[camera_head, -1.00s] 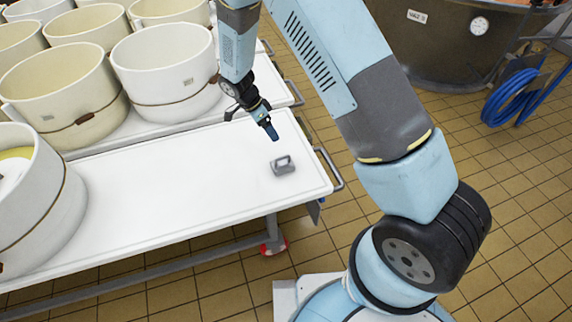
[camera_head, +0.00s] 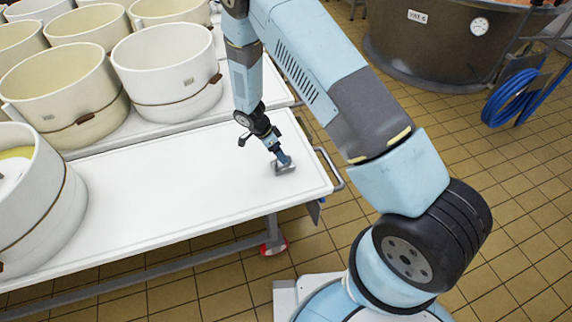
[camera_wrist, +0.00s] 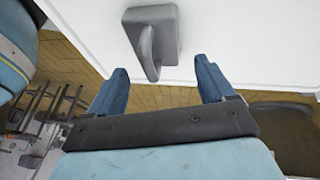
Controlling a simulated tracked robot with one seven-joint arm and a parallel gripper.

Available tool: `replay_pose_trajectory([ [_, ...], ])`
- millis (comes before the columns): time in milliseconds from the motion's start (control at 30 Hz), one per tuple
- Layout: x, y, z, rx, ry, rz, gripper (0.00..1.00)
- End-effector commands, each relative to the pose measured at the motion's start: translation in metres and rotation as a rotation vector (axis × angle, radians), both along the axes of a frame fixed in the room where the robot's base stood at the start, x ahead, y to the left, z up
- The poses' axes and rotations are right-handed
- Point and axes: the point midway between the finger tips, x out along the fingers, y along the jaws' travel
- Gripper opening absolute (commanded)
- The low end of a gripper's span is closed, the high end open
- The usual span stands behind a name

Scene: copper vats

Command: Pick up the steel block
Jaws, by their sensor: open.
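The steel block (camera_head: 284,169) is small and grey, with a raised handle-like part. It sits on the white table top (camera_head: 150,205) near its right end. In the wrist view the block (camera_wrist: 153,32) is at top centre, ahead of the fingers. My gripper (camera_head: 283,160) is low over the table at the block and hides part of it in the head view. In the wrist view my gripper (camera_wrist: 158,84) has two blue fingers spread apart, with nothing between the tips. I cannot tell the exact gap between fingertips and block.
White tubs (camera_head: 165,68) stand on the table behind. Another tub (camera_head: 35,205) stands at the table's left end. A metal handle (camera_head: 330,168) is at the table's right edge. A dark vat (camera_head: 450,45) and a blue hose (camera_head: 510,97) are at right. The table's middle is clear.

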Motion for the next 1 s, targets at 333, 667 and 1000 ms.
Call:
replay_pose_trajectory([
  [333,-0.003,-0.017,-0.040,0.001,0.001,-0.001,0.82],
  [667,-0.003,-0.019,-0.044,0.001,0.001,-0.001,0.81],
  [1000,-0.003,-0.019,-0.044,0.001,0.000,-0.001,0.48],
])
